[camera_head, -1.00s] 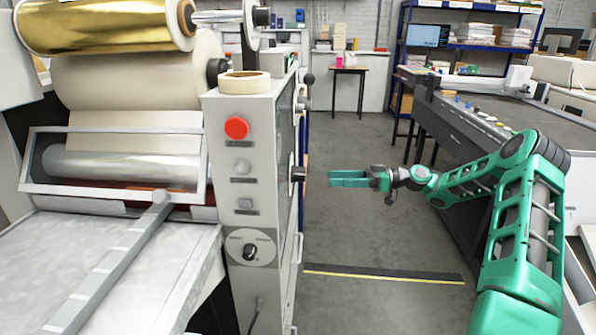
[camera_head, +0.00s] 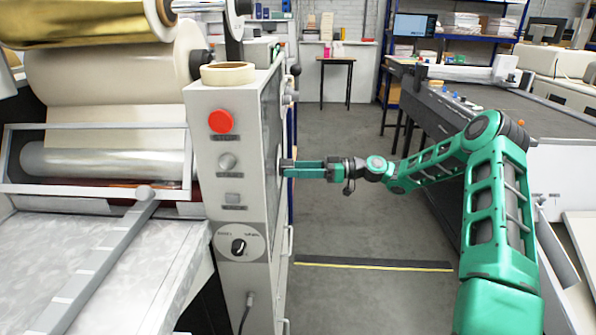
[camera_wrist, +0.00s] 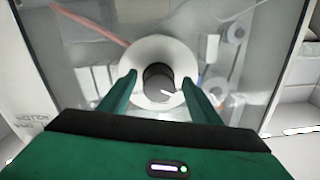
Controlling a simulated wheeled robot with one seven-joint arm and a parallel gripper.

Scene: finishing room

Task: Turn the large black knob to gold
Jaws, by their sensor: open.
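A large black knob (camera_wrist: 158,82) sits on a round pale dial plate (camera_wrist: 150,56) on the machine's side panel. A white pointer mark on the knob points right and slightly down in the wrist view. I cannot read any words on the dial. My gripper (camera_head: 286,168) is open, with one green finger on each side of the knob. In the wrist view the fingertips look slightly apart from the knob. In the head view the fingers hide the knob.
The front panel has a red button (camera_head: 221,121), a grey button (camera_head: 227,162) and another black knob (camera_head: 238,246). A tape roll (camera_head: 228,73) lies on top. A gold foil roll (camera_head: 85,20) is at upper left. Free floor (camera_head: 345,230) lies right of the machine.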

